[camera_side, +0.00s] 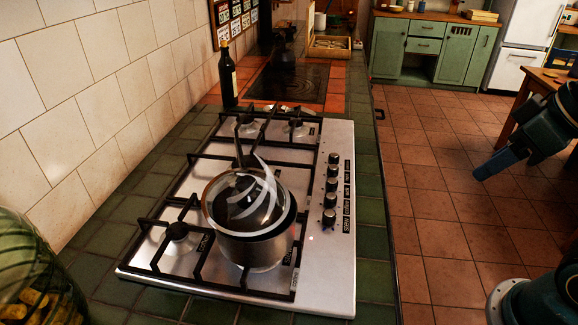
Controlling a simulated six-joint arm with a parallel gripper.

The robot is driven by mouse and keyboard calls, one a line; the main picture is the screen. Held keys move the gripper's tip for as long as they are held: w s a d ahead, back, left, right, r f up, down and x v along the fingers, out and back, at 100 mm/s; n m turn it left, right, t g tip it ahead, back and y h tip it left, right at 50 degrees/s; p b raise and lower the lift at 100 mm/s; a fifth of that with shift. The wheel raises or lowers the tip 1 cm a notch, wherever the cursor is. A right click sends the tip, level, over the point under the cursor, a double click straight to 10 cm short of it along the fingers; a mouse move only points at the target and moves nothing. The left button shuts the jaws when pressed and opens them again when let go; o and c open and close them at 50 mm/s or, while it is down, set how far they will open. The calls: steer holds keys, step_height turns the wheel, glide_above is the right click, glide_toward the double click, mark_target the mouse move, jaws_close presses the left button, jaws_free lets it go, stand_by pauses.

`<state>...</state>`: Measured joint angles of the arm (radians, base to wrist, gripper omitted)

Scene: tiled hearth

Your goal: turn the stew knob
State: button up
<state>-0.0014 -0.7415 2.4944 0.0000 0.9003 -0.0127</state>
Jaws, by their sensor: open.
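A row of several black knobs (331,186) runs along the right side of the steel hob (327,270). Small dark labels (347,200) stand beside the knobs. Their lettering is too small for me to tell which one reads stew. My gripper (486,172) is at the right, above the tiled floor and well apart from the knobs. Its blue fingers point left and down. It is open and empty, though the fingers overlap in this view.
A steel pot (255,247) with a glass lid sits on the front burner grate, left of the nearest knobs. A dark bottle (228,80) stands behind the hob. A glass jar (35,280) is at the front left. The space between my gripper and the knobs looks clear.

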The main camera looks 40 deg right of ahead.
steer(key=w, duration=0.1)
steer(key=n+g, duration=0.6)
steer(key=n, duration=1.4)
glide_above(330, 213)
step_height(330, 213, down, 12)
steer(key=shift+a+f, duration=0.1)
steer(key=shift+f, duration=0.05)
steer(key=shift+f, duration=0.15)
step_height(330, 213, down, 14)
steer(key=shift+r, duration=0.25)
steer(key=c, duration=1)
